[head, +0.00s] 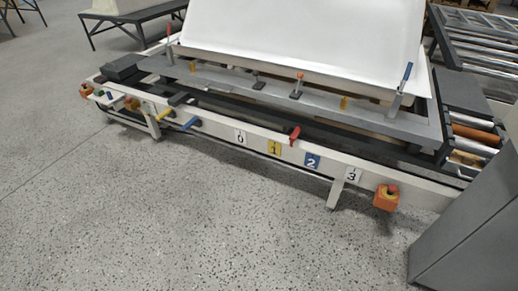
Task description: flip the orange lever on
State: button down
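A small upright lever with an orange top (299,76) stands on the grey frame in front of the white tub shell, over a dark base. A red-orange lever (295,134) also sits on the cream front rail, above the number plates, and sticks up at a slant. I cannot tell from this view whether either one is on or off. My gripper is not in view.
The cream rail (222,130) carries plates 0 to 3, a blue lever (192,123) and an orange box with a red button (386,198). The white shell (300,30) leans behind. A grey cabinet (468,235) blocks the lower right. Speckled floor (170,220) in front is clear.

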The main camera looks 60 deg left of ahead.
aim_at(300, 76)
jog(key=u, duration=1.8)
